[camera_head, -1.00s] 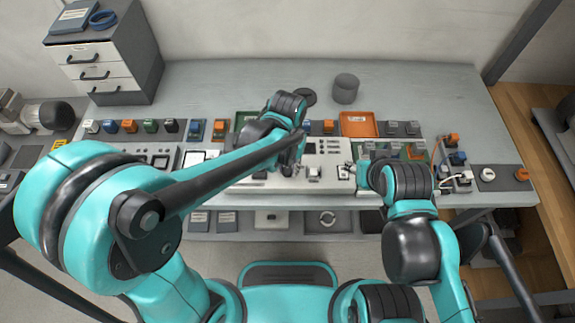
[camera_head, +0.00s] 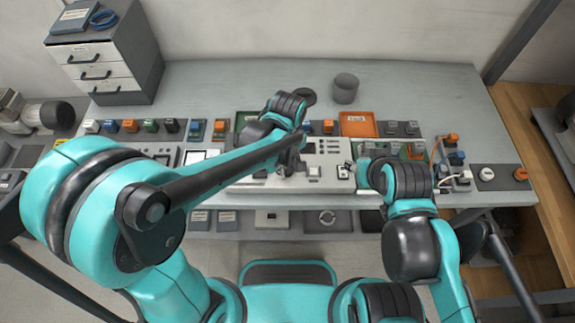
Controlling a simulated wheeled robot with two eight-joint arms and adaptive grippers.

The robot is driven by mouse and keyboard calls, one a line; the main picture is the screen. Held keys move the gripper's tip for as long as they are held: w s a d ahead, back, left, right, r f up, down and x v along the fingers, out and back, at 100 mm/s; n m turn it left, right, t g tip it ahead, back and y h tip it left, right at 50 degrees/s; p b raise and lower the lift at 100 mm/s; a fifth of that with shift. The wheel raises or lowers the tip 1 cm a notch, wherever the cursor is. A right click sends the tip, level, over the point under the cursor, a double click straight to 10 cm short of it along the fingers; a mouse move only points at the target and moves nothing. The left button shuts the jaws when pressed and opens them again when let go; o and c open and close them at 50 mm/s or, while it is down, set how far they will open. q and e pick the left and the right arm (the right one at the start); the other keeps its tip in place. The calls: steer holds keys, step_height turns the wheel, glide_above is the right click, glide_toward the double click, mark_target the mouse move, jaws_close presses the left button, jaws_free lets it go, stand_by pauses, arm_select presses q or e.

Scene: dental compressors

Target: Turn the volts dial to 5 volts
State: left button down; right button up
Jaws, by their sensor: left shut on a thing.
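The white control panel (camera_head: 331,181) lies across the middle of the bench, with small knobs and buttons on its face. My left gripper (camera_head: 290,168) reaches down onto the left part of this panel and is shut on a small knob there, which seems to be the volts dial. The fingers and wrist hide the knob, so its pointer and markings cannot be read. My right gripper (camera_head: 348,171) is low at the panel's right end, beside a small white and black part. It is too small and partly covered by its arm to tell its opening.
An orange tray (camera_head: 359,124) and a dark grey cylinder (camera_head: 345,88) are behind the panel. Several small coloured modules line the bench on both sides. A drawer cabinet (camera_head: 103,60) stands at the back left. The rear of the bench (camera_head: 225,85) is mostly clear.

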mark_target(287, 169)
arm_select(q)
steer(key=shift+n, duration=0.9)
steer(key=c, duration=1.2)
jaws_free()
step_height(287, 169, up, 12)
